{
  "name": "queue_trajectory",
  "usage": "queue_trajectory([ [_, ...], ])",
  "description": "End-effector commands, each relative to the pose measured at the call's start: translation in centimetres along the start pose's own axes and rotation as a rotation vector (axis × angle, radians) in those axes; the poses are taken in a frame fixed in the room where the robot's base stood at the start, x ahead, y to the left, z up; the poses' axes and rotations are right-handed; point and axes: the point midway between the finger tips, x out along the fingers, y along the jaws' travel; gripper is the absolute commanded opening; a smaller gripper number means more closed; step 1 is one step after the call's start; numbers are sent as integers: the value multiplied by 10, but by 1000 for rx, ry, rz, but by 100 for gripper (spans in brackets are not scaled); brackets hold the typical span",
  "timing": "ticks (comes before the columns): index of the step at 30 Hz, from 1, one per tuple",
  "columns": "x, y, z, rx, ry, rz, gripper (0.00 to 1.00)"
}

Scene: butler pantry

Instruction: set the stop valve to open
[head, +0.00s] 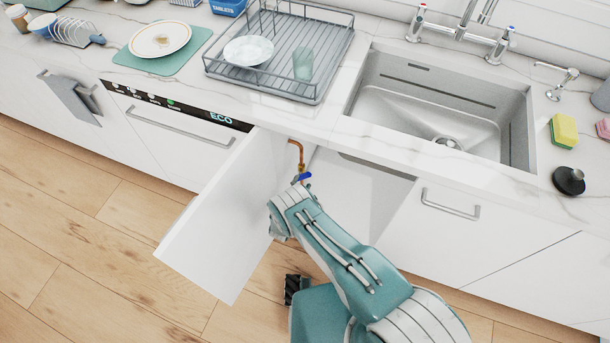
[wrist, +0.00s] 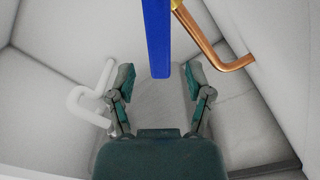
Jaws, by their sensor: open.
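The stop valve has a blue lever (head: 304,177) on a brass body (head: 301,169), below a copper pipe (head: 297,150) inside the open sink cabinet. In the wrist view the blue lever (wrist: 157,40) hangs from the top edge, with its lower end between my fingertips. A little brass shows at the top, and the copper pipe (wrist: 215,50) bends away to the right. My gripper (wrist: 160,76) is open, one finger on each side of the lever's end, with visible gaps. In the head view my arm hides most of the gripper. I cannot tell the depth between fingers and lever.
An open white cabinet door (head: 218,220) stands left of my arm. A white pipe (wrist: 88,98) is at the left inside the cabinet. The sink (head: 440,100) and counter lie above. A dish rack (head: 280,60) stands on the counter. Wooden floor is clear at left.

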Motion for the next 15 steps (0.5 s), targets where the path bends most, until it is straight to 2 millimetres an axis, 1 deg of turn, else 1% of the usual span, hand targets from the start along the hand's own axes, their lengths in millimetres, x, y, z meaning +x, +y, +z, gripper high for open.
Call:
queue_trajectory([
  [1,10,2,-1,2,4,2,66],
  [3,20,1,-1,1,2,2,66],
  [6,30,0,0,0,2,0,66],
  [10,36,0,1,-4,0,0,66],
  [15,38,0,1,-4,0,0,66],
])
